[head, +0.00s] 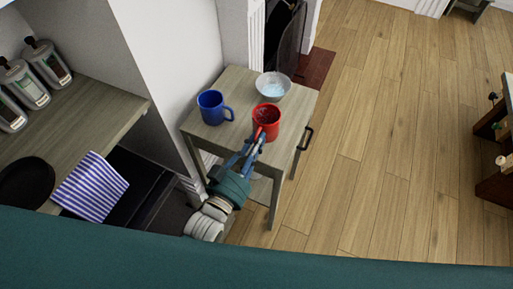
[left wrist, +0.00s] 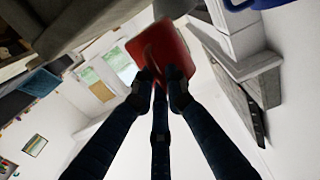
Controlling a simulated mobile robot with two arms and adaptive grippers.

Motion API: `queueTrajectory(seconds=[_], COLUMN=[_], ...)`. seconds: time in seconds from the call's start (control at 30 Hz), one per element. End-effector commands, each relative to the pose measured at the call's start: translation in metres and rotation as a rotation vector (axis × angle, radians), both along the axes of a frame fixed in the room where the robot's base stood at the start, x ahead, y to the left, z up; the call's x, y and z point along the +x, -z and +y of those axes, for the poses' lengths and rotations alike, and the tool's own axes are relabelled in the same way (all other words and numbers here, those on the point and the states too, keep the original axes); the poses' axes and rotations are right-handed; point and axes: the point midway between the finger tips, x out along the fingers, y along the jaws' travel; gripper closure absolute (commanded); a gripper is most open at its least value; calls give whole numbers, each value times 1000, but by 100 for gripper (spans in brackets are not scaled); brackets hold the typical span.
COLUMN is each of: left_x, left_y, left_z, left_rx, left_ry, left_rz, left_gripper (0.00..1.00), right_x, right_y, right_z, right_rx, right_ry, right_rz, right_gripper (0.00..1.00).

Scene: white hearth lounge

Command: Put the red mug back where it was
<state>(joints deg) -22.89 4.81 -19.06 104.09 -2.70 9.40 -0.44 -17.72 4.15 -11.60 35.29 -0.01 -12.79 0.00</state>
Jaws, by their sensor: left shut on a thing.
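The red mug (head: 266,122) is at the near right part of the small wooden side table (head: 240,78). It is upright or nearly so; I cannot tell whether its base touches the tabletop. My left gripper (head: 256,142) reaches in from the near side and is shut on the mug. In the left wrist view the fingers of the left gripper (left wrist: 160,80) close at the handle of the red mug (left wrist: 172,42). My right gripper is not in view.
A blue mug (head: 212,107) stands left of the red mug on the table. A bowl (head: 272,86) with pale blue contents stands just behind it. A counter (head: 95,105) with bottles (head: 47,64), a striped cloth (head: 90,186) and a dark pan (head: 26,182) is at left. Open wooden floor lies right.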

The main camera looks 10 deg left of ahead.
Motion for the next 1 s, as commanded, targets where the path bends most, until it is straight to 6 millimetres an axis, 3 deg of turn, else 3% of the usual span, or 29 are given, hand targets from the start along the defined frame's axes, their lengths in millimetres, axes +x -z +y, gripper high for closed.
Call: queueTrajectory(seconds=[0.2, 0.6, 0.63, 0.7, 1.0], left_x=[0, 0, 0, 0, 0], left_y=[28, 33, 33, 33, 31], left_z=[0, 0, 0, 0, 0], left_rx=[-1, -1, 1, 1, 1], left_ry=[0, 0, 0, 0, 0], left_rz=[-2, -2, 2, 2, 2], left_gripper=[100, 100, 81, 69, 69], right_x=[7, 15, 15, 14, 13], right_y=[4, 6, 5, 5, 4], right_z=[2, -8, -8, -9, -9], right_rx=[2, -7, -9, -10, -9], right_ry=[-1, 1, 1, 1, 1], right_rz=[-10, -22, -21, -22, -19], right_gripper=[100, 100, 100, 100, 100])
